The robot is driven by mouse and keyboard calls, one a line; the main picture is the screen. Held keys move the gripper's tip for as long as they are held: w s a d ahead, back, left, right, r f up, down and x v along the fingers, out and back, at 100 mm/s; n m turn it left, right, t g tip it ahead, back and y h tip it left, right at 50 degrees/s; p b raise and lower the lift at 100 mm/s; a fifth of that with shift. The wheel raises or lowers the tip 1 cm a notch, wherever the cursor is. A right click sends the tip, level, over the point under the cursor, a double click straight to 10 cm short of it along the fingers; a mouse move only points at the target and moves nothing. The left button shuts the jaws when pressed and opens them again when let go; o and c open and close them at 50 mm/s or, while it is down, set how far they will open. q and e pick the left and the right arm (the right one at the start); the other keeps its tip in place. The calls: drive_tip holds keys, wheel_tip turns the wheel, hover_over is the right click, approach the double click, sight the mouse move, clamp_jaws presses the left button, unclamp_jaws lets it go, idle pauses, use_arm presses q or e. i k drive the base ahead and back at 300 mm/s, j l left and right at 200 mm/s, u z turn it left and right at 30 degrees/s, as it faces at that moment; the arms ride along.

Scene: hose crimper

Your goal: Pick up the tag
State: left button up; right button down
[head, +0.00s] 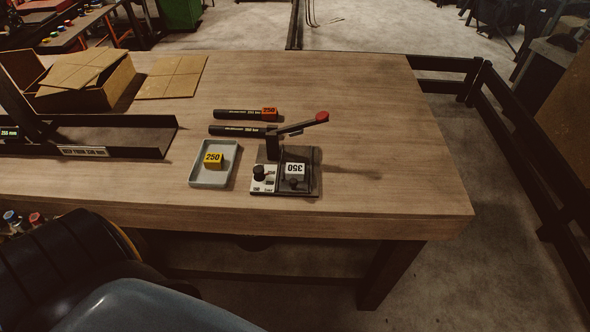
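A yellow block-like tag (214,160) marked "250" sits in a small grey tray (193,181) near the middle of the table. An orange tag (269,113) marked "250" is at the right end of the rear black hose (235,113). A white piece (295,169) marked "350" sits on the crimper (313,181), just right of the tray. The crimper's lever with a red knob (321,117) points up and right. A second black hose (233,130) lies behind the tray. Neither gripper can be seen.
An open cardboard box (108,91) and a flat cardboard piece (172,78) are at the back left. A dark measuring trough (125,137) lies along the left. The wooden table (400,150) is clear right of the crimper. Dark rails (530,170) stand beyond its right edge.

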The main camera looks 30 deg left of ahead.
sight(296, 171)
drive_tip(key=u, duration=1.4)
